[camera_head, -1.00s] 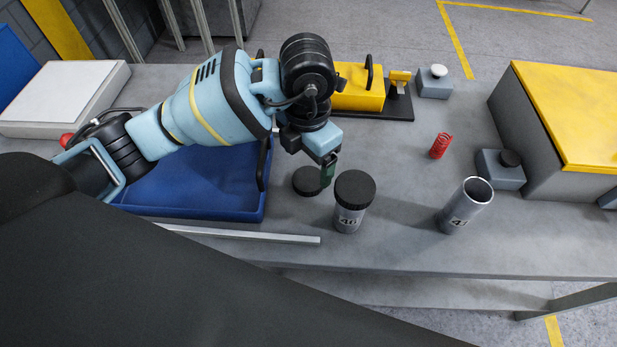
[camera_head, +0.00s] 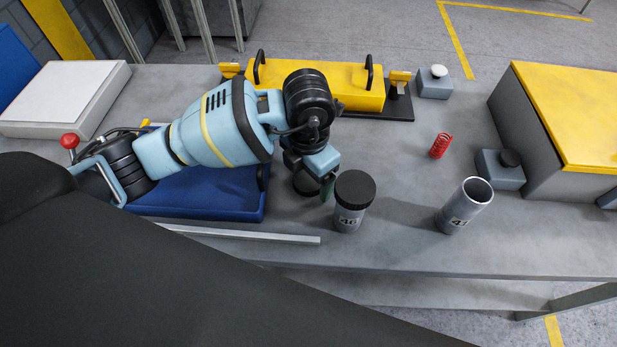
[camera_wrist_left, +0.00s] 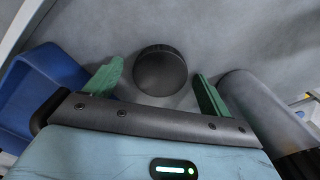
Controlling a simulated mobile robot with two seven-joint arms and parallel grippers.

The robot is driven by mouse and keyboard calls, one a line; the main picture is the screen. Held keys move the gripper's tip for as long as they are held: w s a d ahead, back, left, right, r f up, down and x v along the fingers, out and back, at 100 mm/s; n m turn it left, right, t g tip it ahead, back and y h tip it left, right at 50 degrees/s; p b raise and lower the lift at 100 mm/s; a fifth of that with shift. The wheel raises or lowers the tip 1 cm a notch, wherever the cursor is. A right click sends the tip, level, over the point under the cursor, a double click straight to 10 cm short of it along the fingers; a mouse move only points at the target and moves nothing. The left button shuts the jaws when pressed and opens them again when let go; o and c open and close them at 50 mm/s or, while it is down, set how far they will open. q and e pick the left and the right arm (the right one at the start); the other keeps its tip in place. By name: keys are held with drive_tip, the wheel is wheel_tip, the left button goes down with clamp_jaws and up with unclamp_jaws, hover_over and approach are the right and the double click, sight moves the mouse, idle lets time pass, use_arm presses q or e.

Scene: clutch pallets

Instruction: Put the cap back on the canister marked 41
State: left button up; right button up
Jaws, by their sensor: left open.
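The canister marked 41 (camera_head: 465,207) stands open-topped and uncapped at the right. A loose black cap (camera_head: 304,184) lies on the table left of the other canister, partly hidden by my left gripper (camera_head: 327,190). The cap also shows in the left wrist view (camera_wrist_left: 160,72). There, the left gripper's green fingers (camera_wrist_left: 157,88) are spread apart, one on either side of the cap, with gaps. The gripper is open and empty. My right gripper is not in view.
A capped canister (camera_head: 350,218) with a different number stands just right of my left gripper. A blue tray (camera_head: 205,195) is under my left arm. The table between the canisters is clear.

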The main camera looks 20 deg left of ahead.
sight(309, 178)
use_arm(q)
drive_tip(key=c, duration=1.1)
drive_tip(key=shift+o, duration=0.2)
wheel_tip(309, 178, up, 10)
